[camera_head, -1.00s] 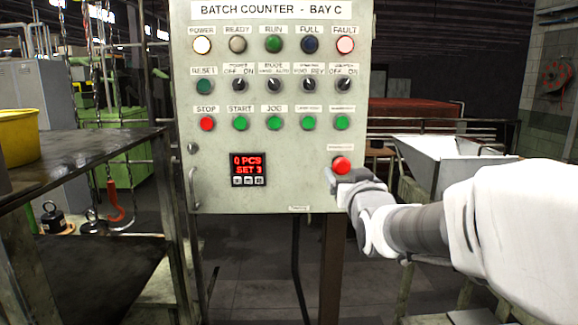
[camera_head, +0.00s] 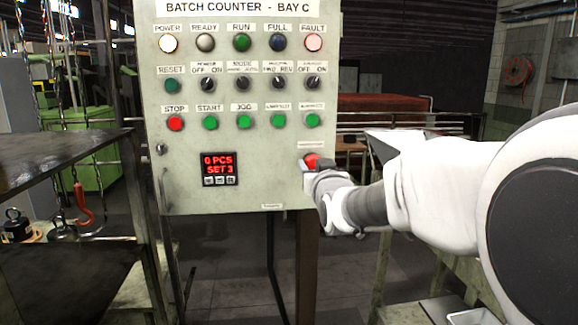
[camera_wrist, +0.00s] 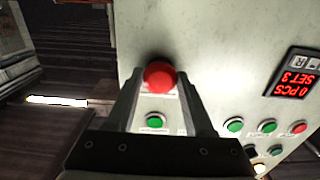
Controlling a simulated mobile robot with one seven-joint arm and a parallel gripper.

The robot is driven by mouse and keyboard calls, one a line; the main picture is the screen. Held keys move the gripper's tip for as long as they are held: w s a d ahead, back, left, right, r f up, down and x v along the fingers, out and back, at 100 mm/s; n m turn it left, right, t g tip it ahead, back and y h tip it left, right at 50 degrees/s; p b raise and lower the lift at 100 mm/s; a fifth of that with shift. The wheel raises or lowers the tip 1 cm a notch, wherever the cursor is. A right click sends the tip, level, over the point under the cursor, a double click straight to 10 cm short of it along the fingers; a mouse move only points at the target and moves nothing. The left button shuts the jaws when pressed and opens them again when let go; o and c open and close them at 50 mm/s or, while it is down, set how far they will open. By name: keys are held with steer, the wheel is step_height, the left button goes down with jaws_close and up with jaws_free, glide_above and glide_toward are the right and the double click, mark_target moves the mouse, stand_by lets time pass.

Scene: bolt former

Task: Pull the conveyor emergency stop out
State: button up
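The emergency stop is a red mushroom button (camera_head: 311,159) at the lower right of the grey control panel (camera_head: 185,195). In the head view my gripper (camera_head: 312,169) is right at it and hides its lower part. In the wrist view the red button (camera_wrist: 160,76) sits between the two fingertips of my gripper (camera_wrist: 161,83), with one finger on each side. The fingers are apart, and a narrow gap seems to show beside the button. I cannot tell whether either finger touches it.
The panel carries lamps, switches and a green button (camera_head: 312,120) above the emergency stop. A red display (camera_head: 218,164) is to its left. A dark table (camera_head: 70,150) stands at the left, and a metal hopper (camera_head: 390,142) is behind my arm.

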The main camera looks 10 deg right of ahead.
jaws_close()
steer(key=shift+s+f+b, duration=0.1)
steer(key=shift+f+b, duration=0.05)
steer(key=shift+b, duration=0.35)
steer(key=shift+s+b, duration=0.3)
steer(key=shift+b, duration=0.25)
steer(key=o, duration=0.8)
jaws_free()
steer(key=shift+s, duration=0.1)
steer(key=shift+s, duration=0.1)
